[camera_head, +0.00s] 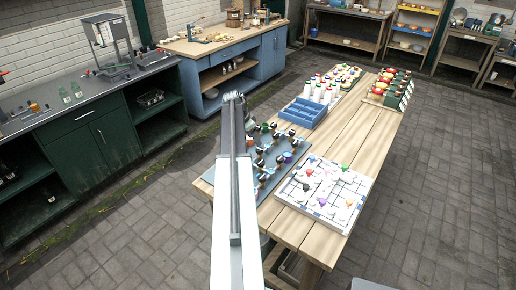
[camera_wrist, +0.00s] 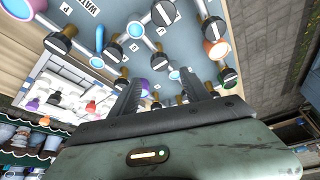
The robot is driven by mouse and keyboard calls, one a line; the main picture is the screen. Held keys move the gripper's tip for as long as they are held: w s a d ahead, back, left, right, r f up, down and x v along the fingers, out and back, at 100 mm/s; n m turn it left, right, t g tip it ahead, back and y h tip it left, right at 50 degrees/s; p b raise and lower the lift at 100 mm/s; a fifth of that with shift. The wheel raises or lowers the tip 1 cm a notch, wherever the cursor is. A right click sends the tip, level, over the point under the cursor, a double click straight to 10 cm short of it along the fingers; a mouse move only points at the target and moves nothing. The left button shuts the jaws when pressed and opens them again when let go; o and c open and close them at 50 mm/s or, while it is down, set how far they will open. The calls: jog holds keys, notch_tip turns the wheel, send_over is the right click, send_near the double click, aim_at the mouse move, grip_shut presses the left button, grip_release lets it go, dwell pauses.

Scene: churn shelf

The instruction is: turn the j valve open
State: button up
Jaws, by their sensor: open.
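A grey-blue valve board (camera_head: 208,174) lies on the near left part of the wooden table, with several dark-knobbed valves on brass and coloured fittings. It fills the upper part of the wrist view (camera_wrist: 185,38), where pale pipes, black knobs with white marks and small letter labels show. I cannot read which valve is the j valve. My gripper (camera_wrist: 162,83) is open, its two dark fingers apart, pointing at the board among the knobs. Small brass and purple fittings show between and near the fingers; I cannot tell if anything touches. In the head view my arm hides part of the board.
A white panel (camera_head: 340,213) with coloured knobs lies right of the board. A blue crate (camera_head: 303,113) of white bottles and a rack of red-topped items (camera_head: 391,88) stand farther along the table. Paved floor is clear to the right. A blue workbench (camera_head: 236,70) stands behind left.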

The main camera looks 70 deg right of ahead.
aim_at(259, 149)
jog(key=b+x, duration=0.7)
jog(key=x, duration=0.1)
jog(key=shift+w, duration=0.15)
jog(key=shift+r, duration=0.15)
